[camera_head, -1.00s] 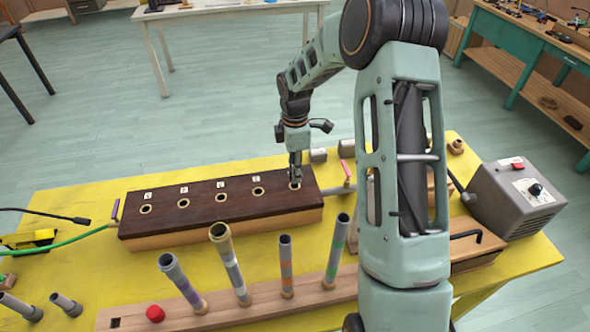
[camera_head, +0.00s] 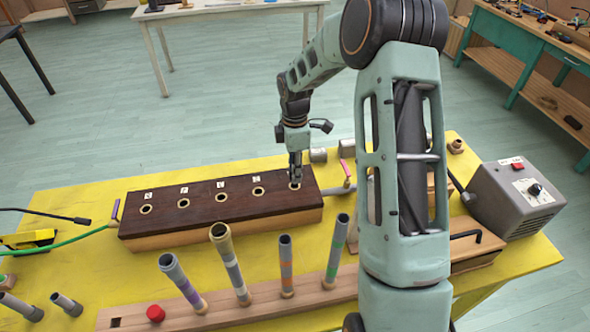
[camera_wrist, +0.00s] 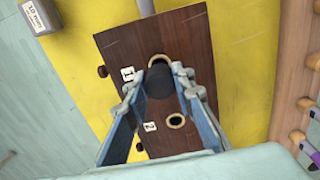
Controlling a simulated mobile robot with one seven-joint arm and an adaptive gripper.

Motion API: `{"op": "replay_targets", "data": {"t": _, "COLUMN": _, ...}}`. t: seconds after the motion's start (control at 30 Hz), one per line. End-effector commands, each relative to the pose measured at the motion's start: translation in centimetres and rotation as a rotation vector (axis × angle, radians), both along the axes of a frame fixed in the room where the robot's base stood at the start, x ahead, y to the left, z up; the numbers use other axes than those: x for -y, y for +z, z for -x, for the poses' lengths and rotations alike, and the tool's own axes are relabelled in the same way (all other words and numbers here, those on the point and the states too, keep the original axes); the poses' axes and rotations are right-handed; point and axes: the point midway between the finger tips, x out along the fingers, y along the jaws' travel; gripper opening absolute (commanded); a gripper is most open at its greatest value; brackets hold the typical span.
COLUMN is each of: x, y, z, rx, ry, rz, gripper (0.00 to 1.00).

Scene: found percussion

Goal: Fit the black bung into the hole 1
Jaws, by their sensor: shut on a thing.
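The dark wooden box (camera_head: 205,203) has a row of light-rimmed holes in its top, each by a small white number label. My gripper (camera_head: 295,181) points down over the rightmost hole, labelled 1. In the wrist view, my gripper (camera_wrist: 163,88) is shut on the black bung (camera_wrist: 160,83), its fingers on either side of it. The rim of hole 1 (camera_wrist: 158,60) shows as an arc beyond the bung, which covers the rest. I cannot tell whether the bung's end is inside the hole. Hole 2 (camera_wrist: 176,121) is open.
The box stands on a yellow table (camera_head: 75,207). A wooden rack (camera_head: 250,312) with several upright tubes and a red knob (camera_head: 155,313) is in front. A grey control box (camera_head: 517,197) is at right. Grey cylinders (camera_head: 318,155) lie behind the box.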

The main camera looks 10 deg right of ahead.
Motion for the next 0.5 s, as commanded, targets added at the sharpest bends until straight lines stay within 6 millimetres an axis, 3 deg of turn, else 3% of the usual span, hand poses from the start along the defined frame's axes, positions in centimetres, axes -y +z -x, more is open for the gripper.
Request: {"op": "replay_targets", "data": {"t": 0.5, "x": 0.00, "y": -0.79, "z": 0.00, "rx": 0.000, "ry": 0.000, "rz": 0.000, "gripper": 0.00}}
